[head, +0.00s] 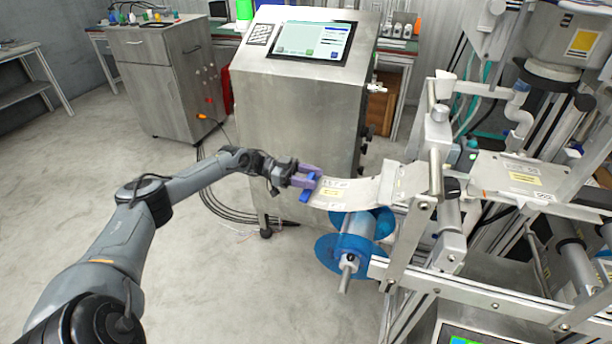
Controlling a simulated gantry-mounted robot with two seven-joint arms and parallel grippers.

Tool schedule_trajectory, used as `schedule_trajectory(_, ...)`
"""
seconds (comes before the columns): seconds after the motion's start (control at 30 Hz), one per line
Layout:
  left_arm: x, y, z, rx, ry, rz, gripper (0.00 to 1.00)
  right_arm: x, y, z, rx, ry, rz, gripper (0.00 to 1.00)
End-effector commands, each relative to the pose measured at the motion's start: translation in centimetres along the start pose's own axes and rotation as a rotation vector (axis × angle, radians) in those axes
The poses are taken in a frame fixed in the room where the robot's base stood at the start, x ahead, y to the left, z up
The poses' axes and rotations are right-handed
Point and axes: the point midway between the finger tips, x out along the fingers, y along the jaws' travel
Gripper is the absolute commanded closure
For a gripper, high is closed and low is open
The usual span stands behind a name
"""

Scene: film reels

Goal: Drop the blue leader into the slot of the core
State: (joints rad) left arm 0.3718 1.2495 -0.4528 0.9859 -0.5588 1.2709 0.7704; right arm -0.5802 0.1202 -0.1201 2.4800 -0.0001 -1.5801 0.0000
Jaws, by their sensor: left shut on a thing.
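My left gripper (306,179) is shut on the blue leader (305,195), a small blue piece at the free left end of a pale labelled web (345,192). The web runs left from the machine and is held up in the air, sagging slightly. The core (358,226) is a grey cylinder between two blue reel flanges (330,254), below and to the right of the gripper. The leader is apart from the core and above it. The slot cannot be made out from here. My right gripper is not in view.
The machine frame (405,235) with rollers and metal bars fills the right side. A steel cabinet with a touchscreen (312,42) stands behind the gripper. Black cables (225,205) lie on the floor. A steel drawer cabinet (150,80) stands at back left. Floor at the left is clear.

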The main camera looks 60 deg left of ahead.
Motion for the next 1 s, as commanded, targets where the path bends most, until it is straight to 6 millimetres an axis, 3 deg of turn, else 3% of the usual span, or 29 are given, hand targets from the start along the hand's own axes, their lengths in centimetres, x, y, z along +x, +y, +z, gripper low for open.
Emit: schedule_trajectory(1.0, 4.1, 0.0, 1.3, 0.001, 0.000, 0.000, 0.86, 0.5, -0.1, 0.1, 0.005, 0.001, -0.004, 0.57)
